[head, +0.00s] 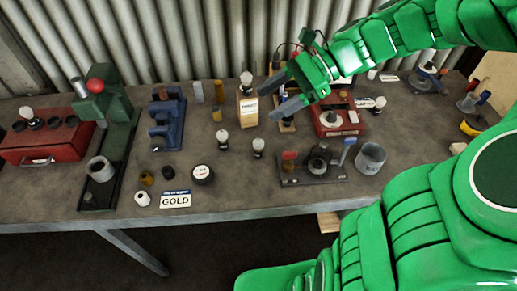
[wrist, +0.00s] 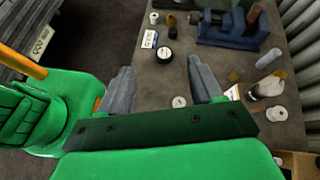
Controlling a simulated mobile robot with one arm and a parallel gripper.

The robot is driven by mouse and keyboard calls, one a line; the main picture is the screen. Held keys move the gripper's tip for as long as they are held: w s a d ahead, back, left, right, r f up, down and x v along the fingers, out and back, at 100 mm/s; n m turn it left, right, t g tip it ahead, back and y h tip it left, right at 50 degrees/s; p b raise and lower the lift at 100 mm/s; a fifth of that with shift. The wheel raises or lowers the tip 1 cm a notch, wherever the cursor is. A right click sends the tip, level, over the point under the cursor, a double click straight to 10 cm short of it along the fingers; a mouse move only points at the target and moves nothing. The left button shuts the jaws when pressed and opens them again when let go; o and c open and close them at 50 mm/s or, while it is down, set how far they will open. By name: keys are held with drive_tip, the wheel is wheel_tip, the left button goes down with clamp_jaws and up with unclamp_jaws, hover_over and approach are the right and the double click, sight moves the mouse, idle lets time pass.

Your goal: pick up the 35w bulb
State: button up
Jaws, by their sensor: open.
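Several similar bulbs with white tops and dark bases are in the head view, and I cannot read a wattage on any. Two stand upright on the bench, the left bulb (head: 222,139) and the right bulb (head: 258,148). Another bulb (head: 246,79) is on top of a wooden block (head: 248,108). One more bulb (head: 378,104) is at the right. My gripper (head: 268,102) is open and empty above the bench near the block. In the wrist view its fingers (wrist: 160,66) are spread, with a white round top (wrist: 178,102) low between them, partly near the palm edge.
A green press (head: 105,105) and red rack (head: 40,145) stand left. A blue stand (head: 166,120), red box (head: 337,118), dark fixture (head: 312,172) and grey cup (head: 370,158) surround the middle. A GOLD card (head: 176,199) lies near the front edge.

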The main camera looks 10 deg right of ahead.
drive_tip(key=w+d+m+y, duration=0.2)
drive_tip(key=w+m, duration=0.1)
drive_tip(key=w, duration=0.1)
drive_tip(key=t, duration=0.1)
approach(259, 142)
drive_tip(key=x, duration=0.4)
drive_tip(key=shift+w+a+f, duration=0.1)
drive_tip(key=shift+w+a, duration=0.15)
drive_tip(key=shift+w, duration=0.05)
drive_tip(key=shift+a+f, duration=0.1)
drive_tip(key=shift+f, duration=0.05)
drive_tip(key=shift+x, duration=1.1)
drive_tip(key=shift+f+x, duration=0.15)
drive_tip(key=shift+x, duration=1.2)
drive_tip(key=shift+f+x, duration=0.2)
drive_tip(key=shift+x, duration=1.1)
drive_tip(key=shift+w, duration=0.1)
drive_tip(key=c, duration=1.1)
